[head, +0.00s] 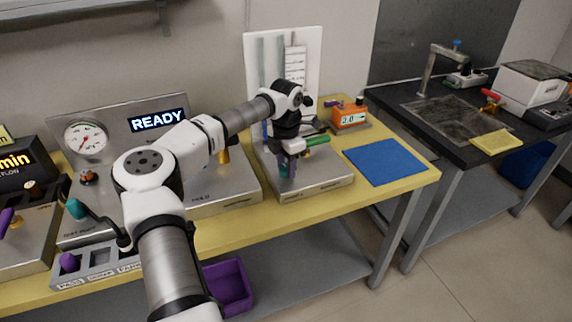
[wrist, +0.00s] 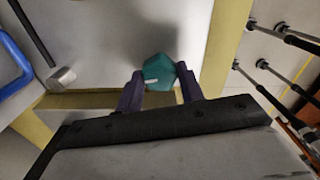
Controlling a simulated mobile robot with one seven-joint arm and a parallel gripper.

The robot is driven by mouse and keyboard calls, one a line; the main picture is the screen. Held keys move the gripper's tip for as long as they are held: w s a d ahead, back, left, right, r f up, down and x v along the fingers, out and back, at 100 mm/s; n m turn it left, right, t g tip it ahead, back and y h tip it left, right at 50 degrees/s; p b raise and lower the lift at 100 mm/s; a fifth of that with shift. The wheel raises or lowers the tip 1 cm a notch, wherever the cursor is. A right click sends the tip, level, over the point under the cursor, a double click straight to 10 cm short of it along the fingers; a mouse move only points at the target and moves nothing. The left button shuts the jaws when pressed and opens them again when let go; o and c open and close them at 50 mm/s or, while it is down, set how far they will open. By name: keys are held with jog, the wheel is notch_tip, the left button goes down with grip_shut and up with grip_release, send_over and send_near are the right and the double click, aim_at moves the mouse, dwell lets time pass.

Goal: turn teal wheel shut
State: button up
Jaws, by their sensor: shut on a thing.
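The teal wheel (wrist: 159,72) is a small faceted knob seen in the wrist view between the two purple fingers of my gripper (wrist: 160,88). The fingers are shut on it, one at each side. In the head view, my gripper (head: 287,165) points down over the metal box at the right end of the yellow bench. A small part of the teal wheel (head: 284,171) shows by the fingers there; the rest is hidden by them. How far the wheel is turned cannot be told.
A green-handled part (head: 316,141) sits close right of my gripper on the same box. A white panel with tubes (head: 283,65) rises behind. A READY display panel (head: 157,121) stands left.

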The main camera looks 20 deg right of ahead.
aim_at(286, 166)
jog(key=shift+w+r+m, duration=0.1)
jog(key=shift+m, duration=0.5)
jog(key=shift+d, duration=0.1)
jog(key=o, duration=1)
notch_tip(286, 166, up, 14)
jog(key=shift+f+b, duration=0.15)
jog(key=shift+b, duration=0.9)
